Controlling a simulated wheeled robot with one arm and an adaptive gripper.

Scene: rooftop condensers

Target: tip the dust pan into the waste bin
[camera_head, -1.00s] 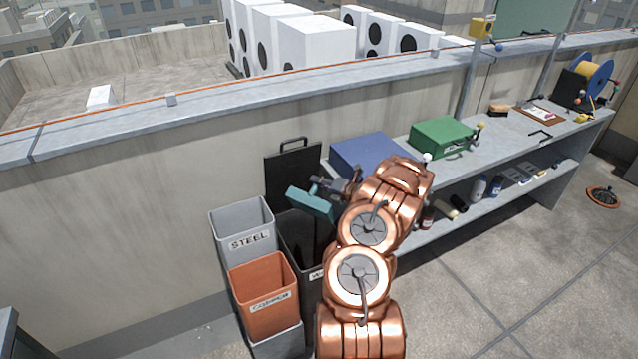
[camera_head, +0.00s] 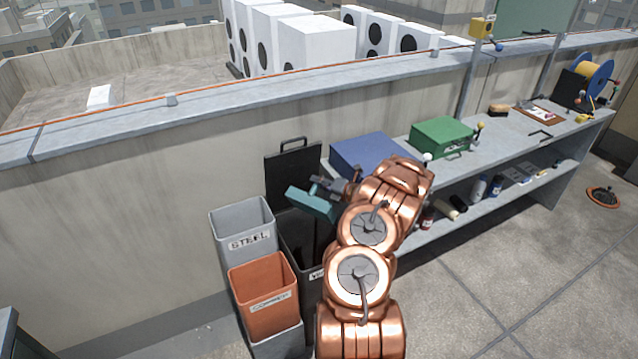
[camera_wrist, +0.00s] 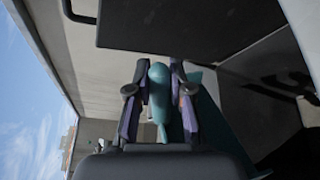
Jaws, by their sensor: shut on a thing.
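The teal dust pan (camera_head: 313,203) is held above the black waste bin (camera_head: 302,250), whose label is mostly hidden behind my arm. My gripper (camera_head: 335,187) is shut on the pan's handle. In the wrist view the two fingers of my gripper (camera_wrist: 159,95) press on both sides of the teal handle, and the dust pan (camera_wrist: 212,115) spreads out to the right, tilted. The bin's black lid (camera_head: 293,172) stands open against the wall. Part of the bin's opening is hidden by my arm and the pan. Any dust in the pan cannot be made out.
A grey bin marked STEEL (camera_head: 243,228) and an orange bin marked COPPER (camera_head: 264,298) stand left of the black bin. A blue box (camera_head: 366,151) and a green box (camera_head: 441,136) sit on the bench (camera_head: 500,150) at right. Open floor lies at front right.

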